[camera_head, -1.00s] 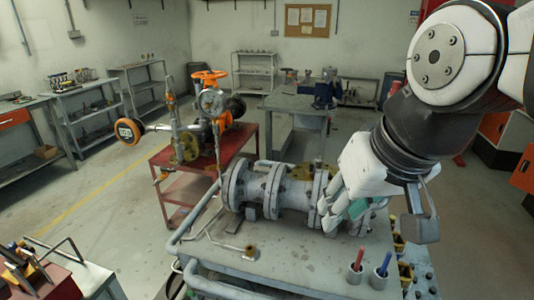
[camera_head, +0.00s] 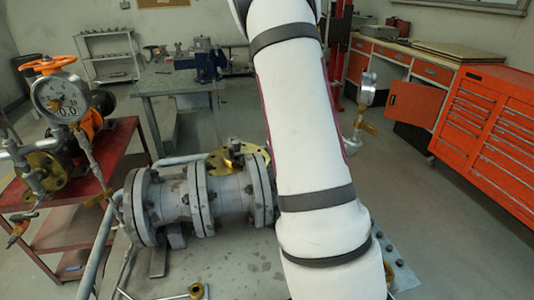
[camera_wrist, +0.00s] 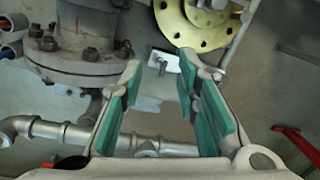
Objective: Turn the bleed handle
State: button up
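I cannot tell for certain which part is the bleed handle. Beyond the fingers lie a grey pipe (camera_wrist: 75,131), a bolted grey flange (camera_wrist: 77,55) and a yellow flange (camera_wrist: 208,22). A red lever-like bar (camera_wrist: 298,143) is at right, apart from the fingers. In the head view my arm hides the gripper.
The red table (camera_head: 95,180) carries the gauge assembly. Red drawer cabinets (camera_head: 490,130) stand at right, with open floor (camera_head: 450,220) before them.

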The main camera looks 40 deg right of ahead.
jog(key=w+d+f+m+g+b, duration=0.15)
jog(key=d+f+m, duration=0.25)
jog(key=d+f, duration=0.6)
jog(key=f, duration=0.4)
jog(key=f+p, duration=0.1)
jog(key=f, duration=0.8)
jog(key=shift+a+f+p, duration=0.35)
jog(key=shift+a+f, duration=0.05)
grip_shut()
jog(key=shift+n, duration=0.3)
